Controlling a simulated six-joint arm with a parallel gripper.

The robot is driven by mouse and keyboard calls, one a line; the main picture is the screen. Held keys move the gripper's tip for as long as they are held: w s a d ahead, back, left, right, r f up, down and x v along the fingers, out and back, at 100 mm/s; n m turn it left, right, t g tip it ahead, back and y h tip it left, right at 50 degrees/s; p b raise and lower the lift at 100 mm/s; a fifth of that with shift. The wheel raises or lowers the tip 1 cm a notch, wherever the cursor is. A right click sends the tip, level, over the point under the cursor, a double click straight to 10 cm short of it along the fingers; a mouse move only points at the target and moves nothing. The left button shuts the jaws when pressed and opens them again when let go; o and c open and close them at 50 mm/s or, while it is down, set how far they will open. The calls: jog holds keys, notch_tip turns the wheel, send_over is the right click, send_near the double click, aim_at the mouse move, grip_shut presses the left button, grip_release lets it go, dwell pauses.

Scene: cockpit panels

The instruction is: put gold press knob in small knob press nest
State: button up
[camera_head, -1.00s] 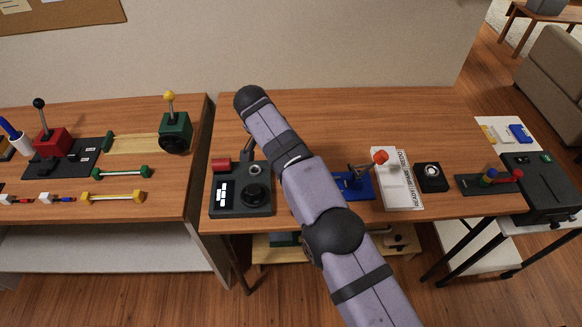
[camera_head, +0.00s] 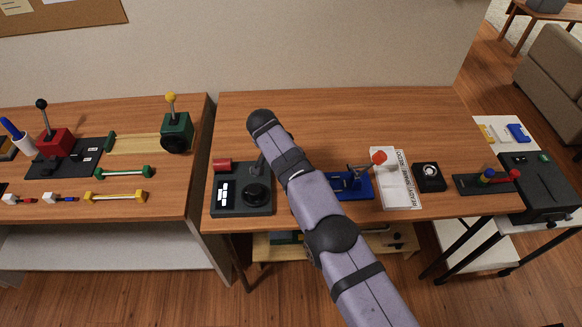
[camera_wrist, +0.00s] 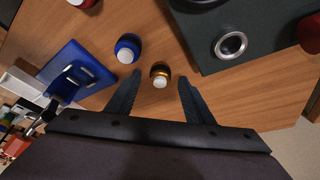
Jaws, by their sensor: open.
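The gold press knob (camera_wrist: 160,69) stands on the wooden table, with a gold band and a pale round cap, in the wrist view. My gripper (camera_wrist: 160,77) is open, its two dark fingers framing the knob to left and right in the picture, without visible contact. A dark panel (camera_wrist: 272,38) at the upper right has a silver-rimmed round socket (camera_wrist: 230,45), which looks like the small knob press nest. The panel also shows in the head view (camera_head: 228,207). There my arm hides the gold knob, and the socket is not clearly visible.
A blue knob (camera_wrist: 127,48) stands close to the left finger, and a red knob (camera_wrist: 83,3) is at the top edge. A blue base (camera_wrist: 76,70) lies further left. A red part (camera_wrist: 310,33) rises at the panel's right.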

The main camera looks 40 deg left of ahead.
jog(key=shift+w+f, duration=0.1)
jog(key=shift+f, duration=0.2)
grip_shut()
jog(key=shift+r, duration=0.2)
jog(key=shift+r+p, duration=0.45)
jog(key=shift+r, duration=1.1)
notch_tip(320, 180, up, 2)
jog(key=p, duration=0.3)
notch_tip(320, 180, up, 5)
jog(key=p, duration=0.5)
jog(key=shift+f, duration=0.2)
